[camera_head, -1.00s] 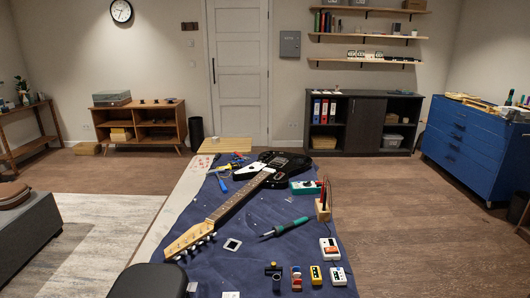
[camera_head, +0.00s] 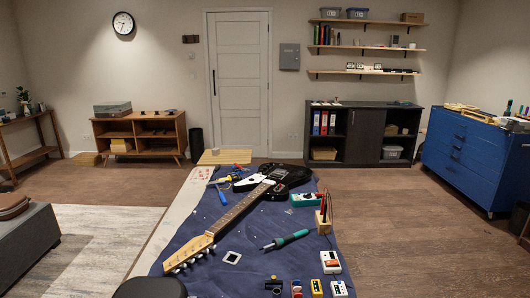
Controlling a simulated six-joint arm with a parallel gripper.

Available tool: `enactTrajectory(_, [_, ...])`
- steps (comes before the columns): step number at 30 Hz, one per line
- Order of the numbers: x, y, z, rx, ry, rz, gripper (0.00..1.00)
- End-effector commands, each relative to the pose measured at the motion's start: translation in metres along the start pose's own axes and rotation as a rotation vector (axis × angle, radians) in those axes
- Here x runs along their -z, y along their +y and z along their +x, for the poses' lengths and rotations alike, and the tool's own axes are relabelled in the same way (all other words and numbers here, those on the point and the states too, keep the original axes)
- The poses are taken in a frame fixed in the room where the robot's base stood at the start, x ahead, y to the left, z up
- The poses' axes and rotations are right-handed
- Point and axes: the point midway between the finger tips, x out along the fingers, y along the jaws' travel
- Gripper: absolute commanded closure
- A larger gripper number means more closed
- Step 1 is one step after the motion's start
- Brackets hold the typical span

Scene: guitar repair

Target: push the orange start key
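No orange start key can be made out for certain in the head view. A small white device (camera_head: 330,262) with a reddish-orange patch stands at the right front of the blue work mat (camera_head: 205,272). Near it at the lower edge are a yellow device (camera_head: 316,288), a white device with a yellow patch (camera_head: 340,289) and a red-and-blue item (camera_head: 296,289). These are partly cut off, and any keys on them are too small to tell. My gripper is not in view.
A black guitar (camera_head: 240,205) lies diagonally across the mat. A green soldering iron (camera_head: 287,240), a wooden holder (camera_head: 323,222) and a green-and-white box (camera_head: 305,199) lie right of it. A dark rounded object (camera_head: 150,288) stands at the lower left. Open floor lies right.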

Motion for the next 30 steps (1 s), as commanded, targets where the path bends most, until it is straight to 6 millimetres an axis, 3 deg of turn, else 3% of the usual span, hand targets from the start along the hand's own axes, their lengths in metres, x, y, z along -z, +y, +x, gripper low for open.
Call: enactTrajectory(30, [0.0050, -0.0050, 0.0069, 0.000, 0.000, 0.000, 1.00])
